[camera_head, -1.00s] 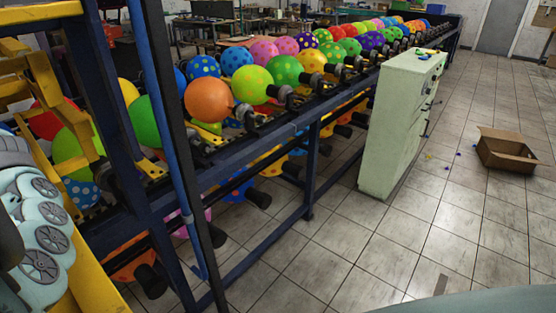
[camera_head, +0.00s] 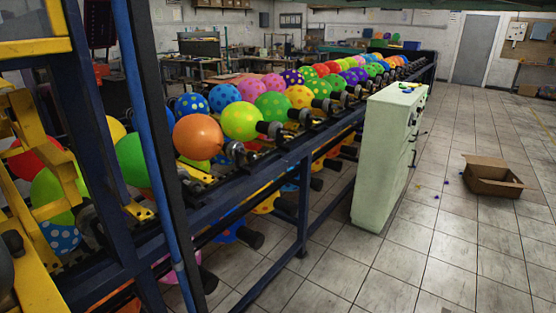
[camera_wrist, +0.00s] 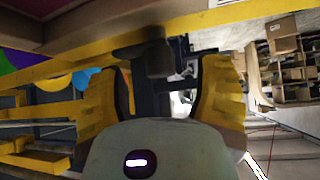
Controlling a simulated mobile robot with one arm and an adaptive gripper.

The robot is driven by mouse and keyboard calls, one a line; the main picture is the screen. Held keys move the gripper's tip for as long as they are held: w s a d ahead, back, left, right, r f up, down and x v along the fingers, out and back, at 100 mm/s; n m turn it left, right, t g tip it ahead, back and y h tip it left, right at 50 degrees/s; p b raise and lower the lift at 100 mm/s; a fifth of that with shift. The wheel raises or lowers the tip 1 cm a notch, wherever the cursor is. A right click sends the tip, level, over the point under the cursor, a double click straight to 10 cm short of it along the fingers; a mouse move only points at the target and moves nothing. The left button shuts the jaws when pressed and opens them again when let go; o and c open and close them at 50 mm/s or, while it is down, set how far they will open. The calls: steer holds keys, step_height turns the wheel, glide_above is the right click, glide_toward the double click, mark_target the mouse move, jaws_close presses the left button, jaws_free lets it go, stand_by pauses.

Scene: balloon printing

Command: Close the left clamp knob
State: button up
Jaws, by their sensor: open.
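My gripper (camera_wrist: 162,78) shows in the wrist view with its two yellow, dark-lined fingers spread apart. A dark blocky part (camera_wrist: 152,58), perhaps a clamp knob, shows between and beyond the fingertips, against a yellow bar. I cannot tell if it is the left clamp knob or whether the fingers touch it. In the head view, the yellow frame of the machine (camera_head: 35,150) stands at the left edge, with a dark round part (camera_head: 12,243) on it that could be a knob. My gripper is not clearly visible there.
A dark blue rack (camera_head: 265,185) with rows of colored balloons runs to the back. A pale green cabinet (camera_head: 375,165) stands beside it, and an open cardboard box (camera_head: 492,180) lies on the floor. The tiled floor (camera_head: 440,260) at the right is mostly clear.

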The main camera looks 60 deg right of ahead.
steer(key=shift+w+a+p, duration=0.25)
steer(key=shift+a+p, duration=0.15)
steer(key=shift+a, duration=0.75)
steer(key=shift+a+f, duration=0.2)
steer(key=shift+f, duration=0.3)
steer(key=shift+w, duration=0.1)
steer(key=shift+d, duration=0.1)
jaws_close()
